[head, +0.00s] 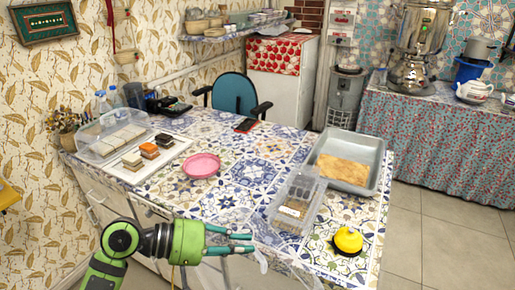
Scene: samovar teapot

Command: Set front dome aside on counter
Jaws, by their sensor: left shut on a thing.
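My left gripper (250,243) reaches in from the lower left, at the front edge of the counter (240,187). Its teal fingers are closed on a clear, see-through dome (268,243), whose faint outline shows around and beyond the fingertips. I cannot tell whether the dome touches the counter. Another clear dome (92,132) covers pale cake pieces at the back left. In front of it, a white tray (165,158) holds uncovered cake pieces in brown, orange and pale colours. My right gripper is not in view.
A pink plate (201,166) lies mid-counter. A clear box (297,198), a yellow domed object (348,240) and a grey baking pan (348,163) stand to the right. A phone (245,125) lies near the back. Patterned counter is free between the plate and the box.

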